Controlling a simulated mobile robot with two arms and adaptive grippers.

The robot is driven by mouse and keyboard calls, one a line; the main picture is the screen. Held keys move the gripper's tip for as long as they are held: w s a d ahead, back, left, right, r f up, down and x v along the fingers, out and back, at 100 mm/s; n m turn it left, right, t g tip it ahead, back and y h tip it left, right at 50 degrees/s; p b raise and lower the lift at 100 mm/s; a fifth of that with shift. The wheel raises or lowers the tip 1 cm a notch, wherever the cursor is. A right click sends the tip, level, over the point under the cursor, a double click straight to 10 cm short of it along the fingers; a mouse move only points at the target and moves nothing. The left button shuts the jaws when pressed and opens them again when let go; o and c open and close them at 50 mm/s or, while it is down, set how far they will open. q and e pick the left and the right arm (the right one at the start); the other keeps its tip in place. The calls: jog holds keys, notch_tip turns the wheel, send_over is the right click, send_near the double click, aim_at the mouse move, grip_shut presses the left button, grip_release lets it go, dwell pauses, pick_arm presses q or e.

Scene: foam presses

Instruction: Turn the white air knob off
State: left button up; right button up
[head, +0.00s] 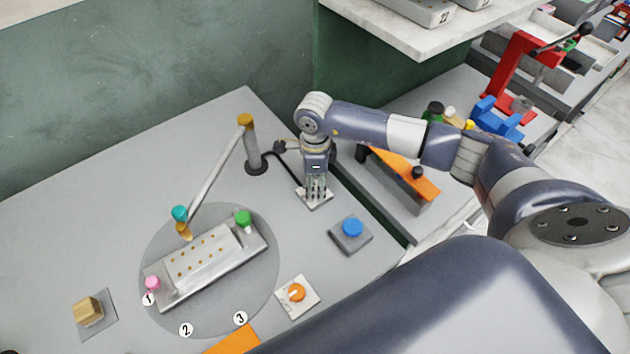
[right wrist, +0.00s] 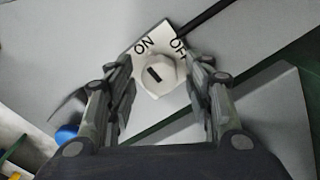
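The white air knob (right wrist: 161,75) sits on a light plate marked ON and OFF (right wrist: 144,46) in the right wrist view. A black mark on the knob slants up and left, towards the ON side. My right gripper (right wrist: 162,88) is open, with one finger on each side of the knob. The right finger is close to the knob; I cannot tell whether it touches. In the head view my right gripper (head: 316,192) points down over the plate (head: 318,207), and the knob is hidden behind its fingers. My left gripper is not in view.
A post with an orange top (head: 246,121) and a black hose stand left of my right gripper. A blue button (head: 353,227) and an orange knob (head: 297,292) are nearer. A metal press plate (head: 210,262) lies left. An orange-topped bench fixture (head: 405,175) is right.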

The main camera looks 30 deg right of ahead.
jog(key=c, duration=0.8)
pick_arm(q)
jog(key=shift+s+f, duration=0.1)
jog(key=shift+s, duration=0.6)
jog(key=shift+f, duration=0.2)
pick_arm(e)
jog(key=shift+m, duration=0.3)
jog(key=m+b, duration=0.2)
jog(key=m, duration=0.1)
jog(key=shift+f+m+b, duration=0.1)
jog(key=shift+m+b, duration=0.2)
jog(key=shift+b, duration=0.1)
jog(key=m+b, duration=0.2)
jog(key=m, duration=0.2)
jog(key=shift+m, duration=0.3)
jog(key=m+b, duration=0.1)
jog(key=m, duration=0.3)
jog(key=shift+b, duration=0.4)
pick_arm(q)
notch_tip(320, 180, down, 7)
jog(key=b, duration=0.1)
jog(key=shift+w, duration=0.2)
pick_arm(e)
jog(key=shift+a+r+m, duration=0.1)
jog(key=shift+r+m, duration=0.1)
jog(key=shift+m, duration=2.3)
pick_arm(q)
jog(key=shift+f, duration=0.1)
